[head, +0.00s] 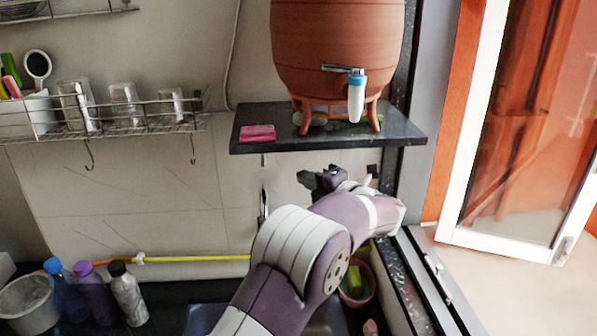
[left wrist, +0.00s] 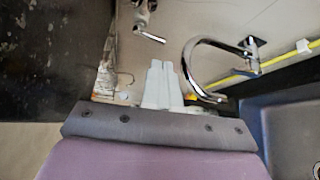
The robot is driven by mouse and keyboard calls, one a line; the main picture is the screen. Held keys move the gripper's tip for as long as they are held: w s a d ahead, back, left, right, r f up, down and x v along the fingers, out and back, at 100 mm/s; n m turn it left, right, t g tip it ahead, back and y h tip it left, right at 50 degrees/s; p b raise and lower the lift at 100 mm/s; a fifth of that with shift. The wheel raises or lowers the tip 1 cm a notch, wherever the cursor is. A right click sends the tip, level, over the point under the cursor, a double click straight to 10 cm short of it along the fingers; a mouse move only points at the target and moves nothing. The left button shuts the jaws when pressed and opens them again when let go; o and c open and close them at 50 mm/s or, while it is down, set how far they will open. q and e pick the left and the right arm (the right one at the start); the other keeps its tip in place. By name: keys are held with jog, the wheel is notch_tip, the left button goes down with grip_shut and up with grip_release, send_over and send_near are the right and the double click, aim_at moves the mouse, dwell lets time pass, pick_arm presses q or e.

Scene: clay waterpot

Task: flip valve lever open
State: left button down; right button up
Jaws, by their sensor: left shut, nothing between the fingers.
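A clay waterpot (head: 338,45) stands on a dark wall shelf (head: 400,136) in the head view. Its valve has a metal lever (head: 343,69) at the front, above a blue and white spout piece (head: 356,97) that hangs down. The lever lies roughly sideways, pointing left. My left gripper (head: 325,180) is below the shelf, apart from the valve, partly hidden by my own arm. In the left wrist view the pale fingers of my left gripper (left wrist: 162,66) are together and empty. The waterpot's valve is not clearly seen there. My right gripper is not in view.
A pink sponge (head: 257,133) lies on the shelf's left side. A wire rack with glasses (head: 123,107) is at left; several bottles (head: 128,294) stand below. A chrome faucet (left wrist: 215,47) and sink (left wrist: 290,130) are near the gripper. An open window (head: 545,120) is at right.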

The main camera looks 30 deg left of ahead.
pick_arm(q)
jog(key=p, duration=0.3)
send_near(264, 161)
jog(key=a, duration=0.1)
jog(key=p+x, duration=0.1)
jog(key=x, duration=0.2)
jog(key=p+x, duration=0.1)
jog(key=x, duration=0.2)
jog(key=shift+w+d, duration=0.15)
jog(key=shift+w, duration=0.1)
jog(key=shift+w+d, duration=0.1)
jog(key=shift+w, duration=0.05)
jog(key=shift+f, duration=0.1)
